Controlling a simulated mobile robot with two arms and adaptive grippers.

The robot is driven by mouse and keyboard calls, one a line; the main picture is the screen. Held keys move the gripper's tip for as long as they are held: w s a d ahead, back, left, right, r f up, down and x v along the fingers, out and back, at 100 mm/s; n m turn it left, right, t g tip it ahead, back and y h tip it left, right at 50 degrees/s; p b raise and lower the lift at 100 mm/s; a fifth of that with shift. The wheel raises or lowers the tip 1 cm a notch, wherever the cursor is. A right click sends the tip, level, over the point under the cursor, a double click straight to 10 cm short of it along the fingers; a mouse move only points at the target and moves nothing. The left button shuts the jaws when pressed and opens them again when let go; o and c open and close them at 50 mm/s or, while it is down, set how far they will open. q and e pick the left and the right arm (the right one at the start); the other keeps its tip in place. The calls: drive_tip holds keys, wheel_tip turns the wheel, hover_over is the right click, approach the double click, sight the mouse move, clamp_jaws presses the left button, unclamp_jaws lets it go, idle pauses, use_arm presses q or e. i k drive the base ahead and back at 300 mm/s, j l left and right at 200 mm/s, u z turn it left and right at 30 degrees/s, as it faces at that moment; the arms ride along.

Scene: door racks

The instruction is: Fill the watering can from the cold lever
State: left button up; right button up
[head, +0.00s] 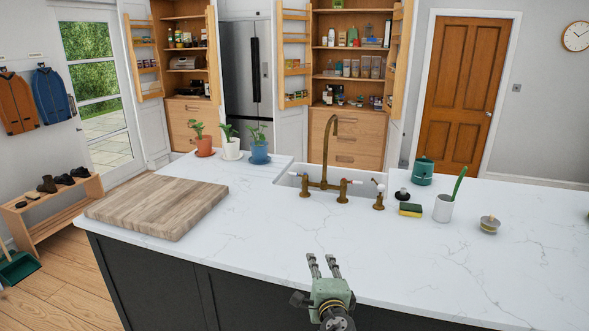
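A brass tap (327,158) with a tall arched spout stands at the sink (292,181) in the island top. It has a lever on each side, the left lever (295,175) and the right lever (352,182); which is cold is too small to tell. I cannot make out a watering can for certain; a small green lidded vessel (422,172) stands right of the sink. My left gripper (322,257) is over the island's front edge, well short of the tap. Its fingers are apart with nothing between them. My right gripper is not in view.
A wooden board (160,207) lies on the left of the worktop. Potted plants (259,151) stand behind it. A brass side fitting (379,198), sponge (410,209), brush cup (443,208) and small dish (489,225) stand right of the tap. The front worktop is clear.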

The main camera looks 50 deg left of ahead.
sight(304, 175)
drive_tip(key=i+j, duration=0.2)
drive_tip(key=j, duration=0.15)
drive_tip(key=i+j, duration=0.15)
drive_tip(key=j, duration=0.2)
drive_tip(key=i+j, duration=0.2)
drive_tip(key=j, duration=0.2)
drive_tip(key=i+j, duration=0.2)
drive_tip(key=j, duration=0.15)
drive_tip(key=i+j, duration=0.2)
drive_tip(key=j, duration=0.15)
drive_tip(key=i+j, duration=0.15)
drive_tip(key=j, duration=0.2)
